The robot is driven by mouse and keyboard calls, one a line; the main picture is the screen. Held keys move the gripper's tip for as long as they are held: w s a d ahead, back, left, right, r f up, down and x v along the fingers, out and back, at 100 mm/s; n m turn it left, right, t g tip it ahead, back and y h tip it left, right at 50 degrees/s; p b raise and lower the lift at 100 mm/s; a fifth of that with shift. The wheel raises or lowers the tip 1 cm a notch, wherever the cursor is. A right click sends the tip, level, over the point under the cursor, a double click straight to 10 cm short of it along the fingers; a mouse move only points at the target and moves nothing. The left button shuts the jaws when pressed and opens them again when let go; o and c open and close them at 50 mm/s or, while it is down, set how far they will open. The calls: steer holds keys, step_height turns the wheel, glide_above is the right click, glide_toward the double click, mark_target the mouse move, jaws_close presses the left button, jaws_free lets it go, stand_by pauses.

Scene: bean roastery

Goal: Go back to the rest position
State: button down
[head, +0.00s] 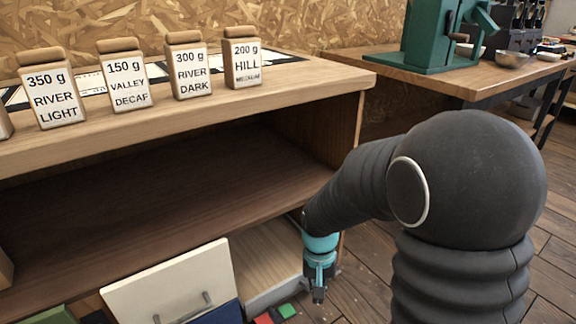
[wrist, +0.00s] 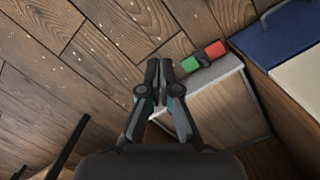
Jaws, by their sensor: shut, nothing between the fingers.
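My gripper (wrist: 159,85) is shut and empty in the wrist view, its fingertips together above the wooden floor beside a pale box-like unit (wrist: 226,107). In the head view my gripper (head: 318,292) hangs low at the right end of the shelf unit, in front of that pale compartment (head: 262,262). My dark arm covers much of the right side of the head view.
Several labelled bags, one reading River Dark (head: 188,72), stand on the wooden counter (head: 300,88). Green (wrist: 195,60) and red (wrist: 215,49) blocks lie near my fingers. A green machine (head: 440,38) stands behind.

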steer(key=s+d+r+t+p, duration=0.2)
steer(key=s+r, duration=0.5)
steer(key=r, duration=0.5)
steer(key=s+d+r+t+p, duration=0.2)
steer(key=s+d+r+t, duration=0.2)
steer(key=r, duration=0.9)
steer(key=shift+s+d+r+n+t+p, duration=0.2)
steer(key=shift+s+d+n+t+p, duration=0.15)
steer(key=shift+s+d, duration=1.1)
steer(key=shift+s+a, duration=0.1)
steer(key=shift+a, duration=0.05)
